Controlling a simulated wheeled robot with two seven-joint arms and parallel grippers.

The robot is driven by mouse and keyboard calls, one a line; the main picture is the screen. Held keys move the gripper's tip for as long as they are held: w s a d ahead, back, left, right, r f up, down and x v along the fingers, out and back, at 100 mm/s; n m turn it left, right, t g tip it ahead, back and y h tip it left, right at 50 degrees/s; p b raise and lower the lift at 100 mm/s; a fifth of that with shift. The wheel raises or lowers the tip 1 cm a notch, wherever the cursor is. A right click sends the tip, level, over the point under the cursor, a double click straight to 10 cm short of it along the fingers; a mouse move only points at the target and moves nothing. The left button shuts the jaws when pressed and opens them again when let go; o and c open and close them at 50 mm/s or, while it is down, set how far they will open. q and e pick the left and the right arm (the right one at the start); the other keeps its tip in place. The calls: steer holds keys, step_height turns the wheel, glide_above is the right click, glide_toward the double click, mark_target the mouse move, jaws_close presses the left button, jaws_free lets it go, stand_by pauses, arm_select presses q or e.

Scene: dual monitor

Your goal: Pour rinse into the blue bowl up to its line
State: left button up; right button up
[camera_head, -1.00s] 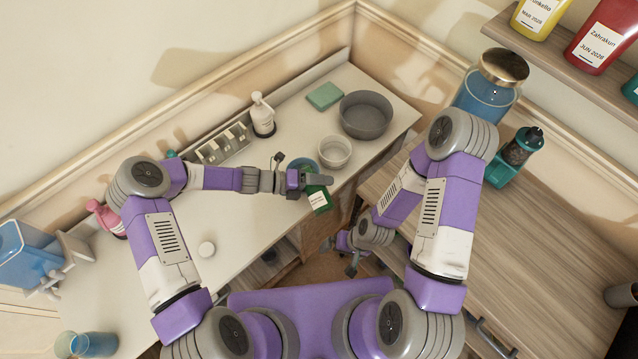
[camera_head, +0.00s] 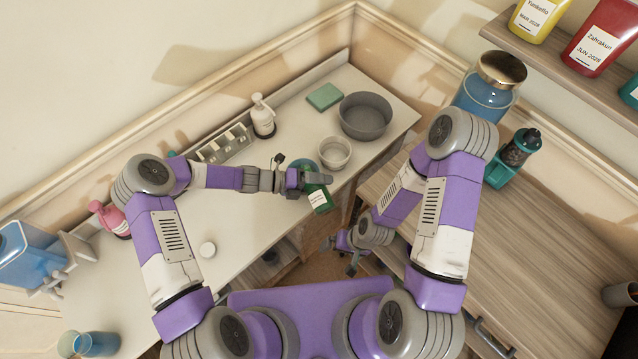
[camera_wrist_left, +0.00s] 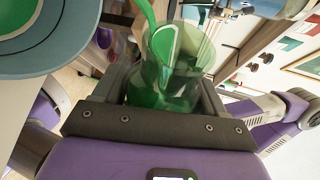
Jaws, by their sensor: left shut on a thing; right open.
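The blue bowl (camera_head: 300,163) stands on the pale counter, partly hidden behind my left gripper in the head view. My left gripper (camera_head: 318,180) is shut on a see-through green bottle (camera_head: 322,205) with a white label. The bottle (camera_wrist_left: 178,90) sits between the fingers in the wrist view, with green liquid inside. A green strip shows at its mouth; I cannot tell whether it is flowing liquid. My right gripper (camera_head: 340,256) is open and empty, low beside the counter.
A white bowl (camera_head: 334,153) and a grey basin (camera_head: 366,115) stand close behind the blue bowl. A white pump bottle (camera_head: 263,117), a teal sponge (camera_head: 324,97) and a compartment rack (camera_head: 224,145) line the back. The wooden desk (camera_head: 540,235) has free room on the right.

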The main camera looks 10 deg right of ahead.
arm_select(q)
steer(key=shift+w+r+n+g+h+p, duration=0.1)
steer(key=shift+r+n+g+h+p, duration=0.3)
steer(key=shift+r+n+p, duration=0.3)
stand_by(1.1)
steer(key=shift+f, duration=0.1)
stand_by(0.4)
steer(key=shift+r+n, duration=0.25)
steer(key=shift+n, duration=0.05)
stand_by(1.2)
